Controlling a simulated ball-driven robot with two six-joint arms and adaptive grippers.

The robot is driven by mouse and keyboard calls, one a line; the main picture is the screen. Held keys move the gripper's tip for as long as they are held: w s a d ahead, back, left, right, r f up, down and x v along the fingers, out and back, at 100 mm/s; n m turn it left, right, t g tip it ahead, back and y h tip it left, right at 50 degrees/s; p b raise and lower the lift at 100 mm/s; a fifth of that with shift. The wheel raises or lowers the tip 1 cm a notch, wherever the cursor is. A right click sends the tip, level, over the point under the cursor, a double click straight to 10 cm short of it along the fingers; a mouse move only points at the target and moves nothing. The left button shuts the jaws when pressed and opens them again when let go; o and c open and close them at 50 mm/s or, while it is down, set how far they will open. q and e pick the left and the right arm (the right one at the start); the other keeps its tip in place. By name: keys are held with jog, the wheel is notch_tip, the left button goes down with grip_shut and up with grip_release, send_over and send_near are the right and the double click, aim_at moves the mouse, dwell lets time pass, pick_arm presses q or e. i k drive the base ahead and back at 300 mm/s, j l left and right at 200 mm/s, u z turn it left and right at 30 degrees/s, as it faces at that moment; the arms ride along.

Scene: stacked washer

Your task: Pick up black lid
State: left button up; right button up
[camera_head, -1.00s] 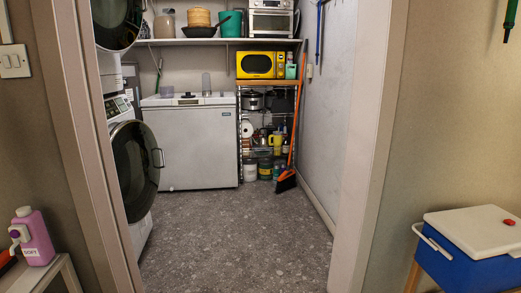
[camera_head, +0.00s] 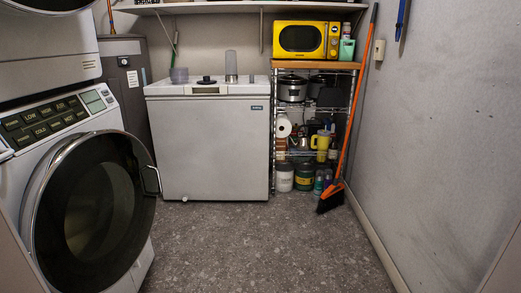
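A small black lid (camera_head: 207,80) with a knob lies on top of the white chest freezer (camera_head: 216,146), near the middle of its top. It sits between a translucent container (camera_head: 179,76) on its left and an upright clear cylinder (camera_head: 231,66) on its right. Neither of my grippers is in view.
A front-load washer (camera_head: 80,190) with a dark round door stands at the near left. A wire shelf holds pots and jars, with a yellow microwave (camera_head: 306,40) above. An orange broom (camera_head: 347,120) leans at the right. The grey floor (camera_head: 250,245) before the freezer is clear.

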aim_at(206, 80)
jog(key=i+u, duration=0.15)
jog(key=i, duration=0.35)
jog(key=i+l+u, duration=0.1)
jog(key=i, duration=0.4)
jog(key=i+l+u, duration=0.15)
jog(key=i, duration=0.35)
jog(key=i+l+u, duration=0.1)
jog(key=i+l, duration=0.15)
jog(key=i, duration=0.25)
